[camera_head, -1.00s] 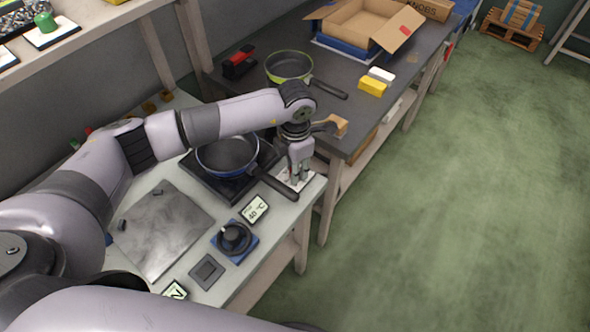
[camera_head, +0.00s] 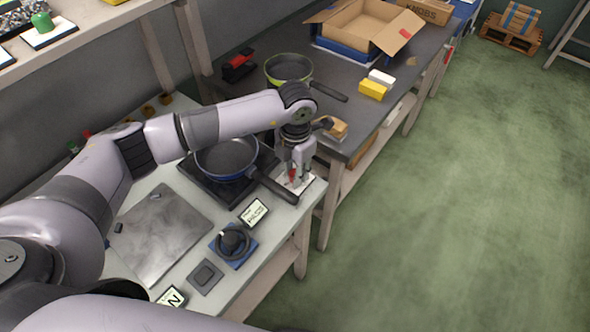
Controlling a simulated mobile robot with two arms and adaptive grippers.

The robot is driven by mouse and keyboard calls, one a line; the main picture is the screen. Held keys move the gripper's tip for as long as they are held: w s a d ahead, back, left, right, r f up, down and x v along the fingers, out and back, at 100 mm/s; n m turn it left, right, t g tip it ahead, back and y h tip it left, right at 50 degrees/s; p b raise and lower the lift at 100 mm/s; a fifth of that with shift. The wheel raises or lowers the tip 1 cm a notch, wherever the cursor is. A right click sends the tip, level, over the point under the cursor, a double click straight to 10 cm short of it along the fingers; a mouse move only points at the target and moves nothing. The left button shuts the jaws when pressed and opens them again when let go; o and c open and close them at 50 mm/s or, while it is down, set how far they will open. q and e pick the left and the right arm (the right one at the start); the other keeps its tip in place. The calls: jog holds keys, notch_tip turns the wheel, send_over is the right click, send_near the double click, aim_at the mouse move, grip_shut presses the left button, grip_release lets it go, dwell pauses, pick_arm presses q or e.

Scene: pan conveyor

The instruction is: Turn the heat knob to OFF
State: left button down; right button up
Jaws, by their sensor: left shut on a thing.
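My left gripper (camera_head: 295,177) is at the right front corner of the pale bench, over a small white plate (camera_head: 301,187). It is shut on a small red piece (camera_head: 292,174), mostly hidden by the fingers; I cannot tell whether this is the heat knob. A round black knob (camera_head: 232,242) on a blue base stands nearer on the bench, apart from the gripper; its marking is too small to read. A display (camera_head: 253,213) stands by it. My right gripper is not in view.
A blue-rimmed pan (camera_head: 227,157) sits on a black hob (camera_head: 211,190), its handle reaching close to my left gripper. A grey metal sheet (camera_head: 160,235) lies at left. A dark table (camera_head: 335,103) behind holds a green pan (camera_head: 289,69) and an open carton (camera_head: 365,27).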

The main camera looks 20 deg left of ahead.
pick_arm(q)
jog(key=c, duration=1.3)
grip_release()
jog(key=shift+r, duration=0.1)
notch_tip(320, 180, up, 12)
